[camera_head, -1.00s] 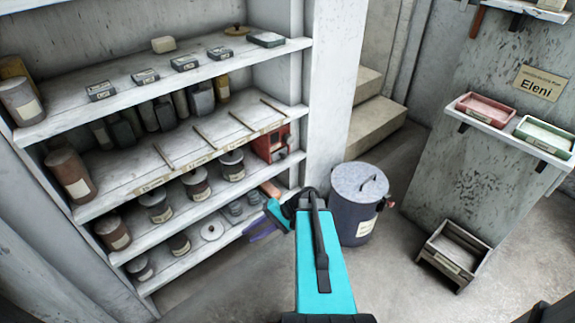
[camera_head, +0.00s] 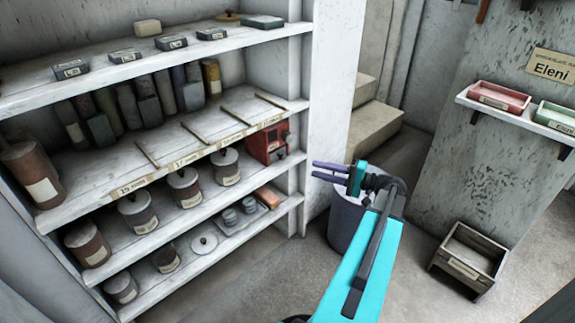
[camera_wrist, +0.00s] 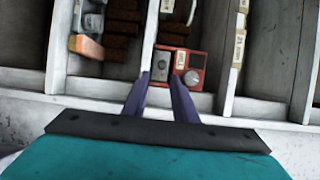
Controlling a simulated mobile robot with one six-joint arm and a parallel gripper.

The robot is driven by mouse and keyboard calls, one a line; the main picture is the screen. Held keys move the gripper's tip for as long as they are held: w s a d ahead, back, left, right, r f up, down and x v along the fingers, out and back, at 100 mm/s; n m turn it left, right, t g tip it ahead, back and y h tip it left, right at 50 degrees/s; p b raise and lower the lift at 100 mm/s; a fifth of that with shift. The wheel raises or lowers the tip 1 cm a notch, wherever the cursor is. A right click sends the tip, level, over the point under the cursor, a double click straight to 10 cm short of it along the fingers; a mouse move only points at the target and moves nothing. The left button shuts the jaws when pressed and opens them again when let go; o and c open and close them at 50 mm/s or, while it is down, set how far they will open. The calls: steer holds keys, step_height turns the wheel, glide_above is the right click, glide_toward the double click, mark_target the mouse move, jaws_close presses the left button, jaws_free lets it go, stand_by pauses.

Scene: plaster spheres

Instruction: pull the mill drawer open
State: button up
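The mill is a small red box (camera_head: 268,143) at the right end of a middle shelf, beside the upright panel. In the wrist view the red mill (camera_wrist: 195,62) lies just beyond the fingertips, with a grey face and a round dark part. My gripper (camera_head: 316,170) has purple fingers and is to the right of the mill in the head view, pointing left toward the shelves. In the wrist view my gripper (camera_wrist: 160,78) has its fingers apart with nothing between them.
Lidded pots (camera_head: 184,187) and a tray with small cups (camera_head: 240,217) stand on the lower shelves. A white upright (camera_head: 332,90) borders the shelving. A grey bin (camera_head: 343,228) stands behind my arm, and a wooden box (camera_head: 470,257) is on the floor at right.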

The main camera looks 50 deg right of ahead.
mark_target(284, 158)
steer(key=shift+s+d+r, duration=0.25)
steer(key=shift+d+r, duration=0.05)
steer(key=shift+d, duration=0.05)
steer(key=shift+d+b+x, duration=0.2)
steer(key=shift+b+x, duration=1.55)
steer(key=shift+x, duration=5.1)
steer(key=shift+c, duration=0.2)
jaws_close()
